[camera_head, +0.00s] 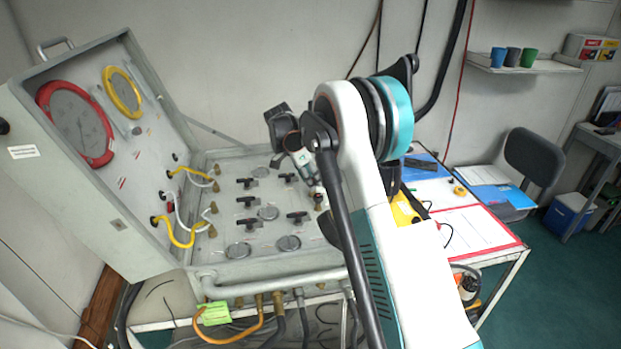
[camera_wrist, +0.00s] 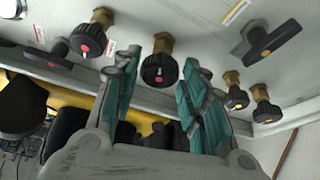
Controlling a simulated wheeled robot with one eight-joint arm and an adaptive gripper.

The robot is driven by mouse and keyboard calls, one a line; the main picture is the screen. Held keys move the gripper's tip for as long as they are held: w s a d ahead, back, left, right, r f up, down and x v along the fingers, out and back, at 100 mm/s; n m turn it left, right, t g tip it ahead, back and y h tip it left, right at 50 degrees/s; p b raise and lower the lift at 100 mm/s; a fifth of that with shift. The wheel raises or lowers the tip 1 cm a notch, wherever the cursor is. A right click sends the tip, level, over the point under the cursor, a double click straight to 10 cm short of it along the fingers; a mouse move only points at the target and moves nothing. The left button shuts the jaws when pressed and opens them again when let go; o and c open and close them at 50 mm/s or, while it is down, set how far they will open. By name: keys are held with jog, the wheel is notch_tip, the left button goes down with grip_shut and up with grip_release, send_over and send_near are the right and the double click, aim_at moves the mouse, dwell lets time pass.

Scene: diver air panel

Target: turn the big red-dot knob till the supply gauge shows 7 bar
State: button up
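In the wrist view, a black round knob with a red dot (camera_wrist: 159,71) on a brass stem sits between or just beyond my fingertips. Another black red-dot knob (camera_wrist: 87,42) of similar size is to its left. My gripper (camera_wrist: 160,62) is open, its teal fingers on either side of the first knob; I cannot tell whether they touch it. In the head view, my gripper is over the panel's right side, mostly hidden by my arm. A large red-rimmed gauge (camera_head: 76,124) and a smaller yellow-rimmed gauge (camera_head: 122,92) are in the case lid. Their readings are too small to make out.
The panel (camera_head: 222,224) bears several black T-handles (camera_head: 247,202) and small gauges (camera_head: 268,213). In the wrist view, two smaller knobs (camera_wrist: 235,98) (camera_wrist: 266,110) and a T-handle (camera_wrist: 274,43) are to the right. Yellow hoses (camera_head: 178,238) join lid and panel.

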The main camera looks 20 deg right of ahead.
jog(key=shift+o, duration=0.5)
jog(key=shift+r, duration=0.15)
jog(key=v, duration=1.1)
jog(key=shift+a+r, duration=0.25)
jog(key=shift+r, duration=0.05)
